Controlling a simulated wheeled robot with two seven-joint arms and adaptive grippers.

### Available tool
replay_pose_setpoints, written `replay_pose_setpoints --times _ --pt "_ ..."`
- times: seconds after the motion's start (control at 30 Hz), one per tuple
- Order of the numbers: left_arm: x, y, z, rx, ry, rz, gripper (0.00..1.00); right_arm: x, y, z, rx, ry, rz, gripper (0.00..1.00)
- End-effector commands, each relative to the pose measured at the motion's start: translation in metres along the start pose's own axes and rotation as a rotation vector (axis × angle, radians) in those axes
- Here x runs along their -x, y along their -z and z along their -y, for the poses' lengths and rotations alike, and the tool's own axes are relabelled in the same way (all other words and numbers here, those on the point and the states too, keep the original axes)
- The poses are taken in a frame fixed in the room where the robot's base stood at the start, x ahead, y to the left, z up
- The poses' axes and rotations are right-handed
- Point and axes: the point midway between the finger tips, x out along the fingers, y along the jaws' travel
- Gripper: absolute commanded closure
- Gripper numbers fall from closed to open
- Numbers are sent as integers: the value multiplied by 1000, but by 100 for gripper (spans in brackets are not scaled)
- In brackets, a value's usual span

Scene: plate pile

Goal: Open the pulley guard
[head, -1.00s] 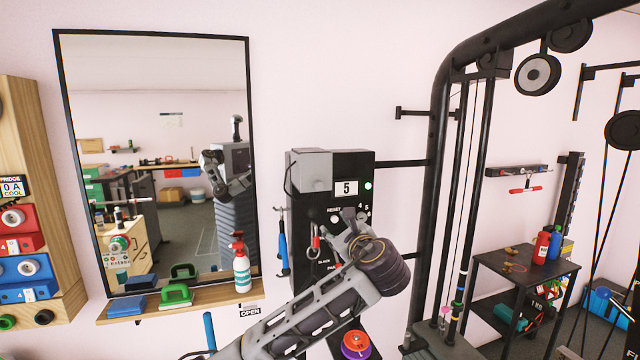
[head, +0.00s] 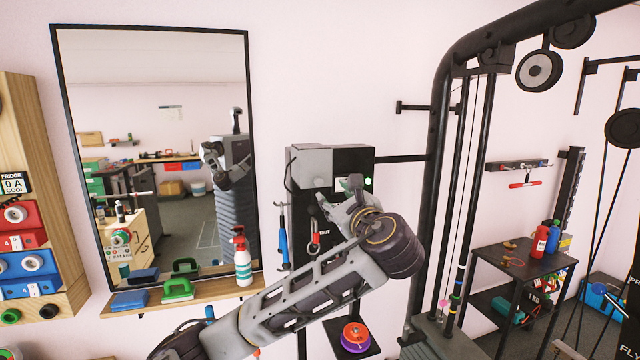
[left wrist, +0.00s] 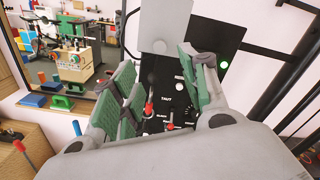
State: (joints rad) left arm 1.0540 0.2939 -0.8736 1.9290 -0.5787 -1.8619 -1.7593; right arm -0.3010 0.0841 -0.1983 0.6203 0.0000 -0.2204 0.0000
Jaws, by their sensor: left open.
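A black machine box with a grey panel (head: 311,164) on its upper left part stands against the wall; I take this panel to be the pulley guard, though no label confirms it. In the left wrist view the grey panel (left wrist: 158,25) hangs at the top, beyond my fingertips. My left gripper (head: 346,207) is in front of the box and hides much of its face. In the left wrist view its green-padded fingers (left wrist: 157,88) are apart with nothing between them. A red-handled lever (left wrist: 149,108) shows between and beyond them. My right gripper is not in view.
A black upright frame (head: 440,150) with cables stands right of the box. A mirror (head: 160,70) and a wooden shelf (head: 205,299) with a spray bottle (head: 242,262) are at left. A blue-handled tool (head: 283,243) hangs beside the box. Purple and orange discs (head: 355,338) lie below.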

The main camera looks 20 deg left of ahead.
Motion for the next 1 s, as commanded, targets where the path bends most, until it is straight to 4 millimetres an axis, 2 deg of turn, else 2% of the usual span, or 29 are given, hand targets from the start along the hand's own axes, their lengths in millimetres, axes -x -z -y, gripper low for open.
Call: replay_pose_setpoints --times 0.8,1.0 --pt "-102 -2 -1 0 -4 1 56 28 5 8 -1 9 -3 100" --pt "-121 -2 0 0 -2 1 56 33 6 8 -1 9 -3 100"
